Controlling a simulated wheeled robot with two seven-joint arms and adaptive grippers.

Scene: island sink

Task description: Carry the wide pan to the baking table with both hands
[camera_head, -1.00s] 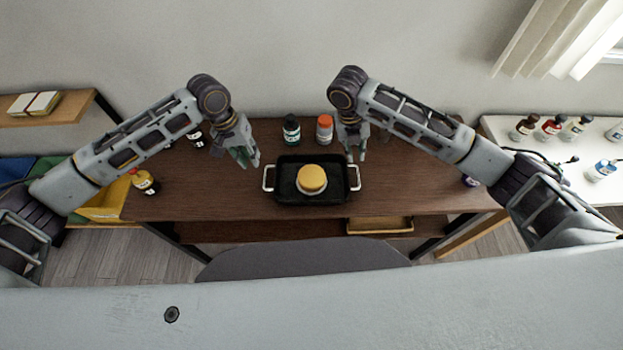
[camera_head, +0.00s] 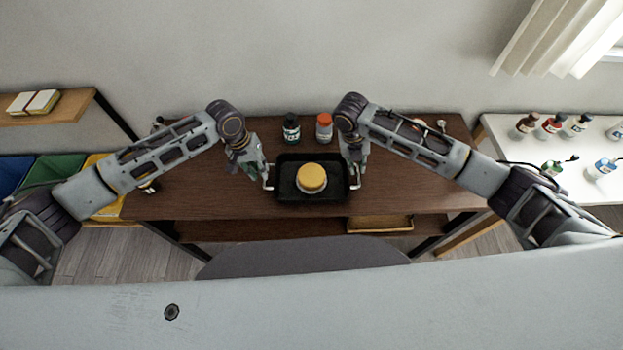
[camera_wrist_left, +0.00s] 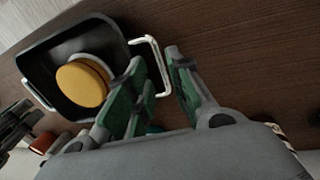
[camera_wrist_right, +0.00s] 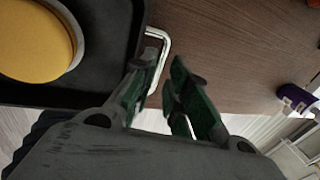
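The wide black pan (camera_head: 284,190) sits on the dark wooden table (camera_head: 220,200), with a pale handle on each side. A round yellow-topped item (camera_head: 311,177) is in it. My left gripper (camera_head: 263,179) is at the left handle. In the left wrist view its fingers (camera_wrist_left: 158,85) are open, with the pale handle (camera_wrist_left: 163,75) between them. My right gripper (camera_head: 355,177) is at the right handle. In the right wrist view its fingers (camera_wrist_right: 160,85) are open, with the handle (camera_wrist_right: 163,38) reaching between them. Neither gripper is visibly closed on a handle.
A dark bottle (camera_head: 291,129) and an orange-capped jar (camera_head: 324,128) stand just behind the pan. A white table (camera_head: 575,175) with several bottles is at the right. Coloured bins (camera_head: 55,172) are at the left. A grey rounded seat (camera_head: 300,258) is in front of the table.

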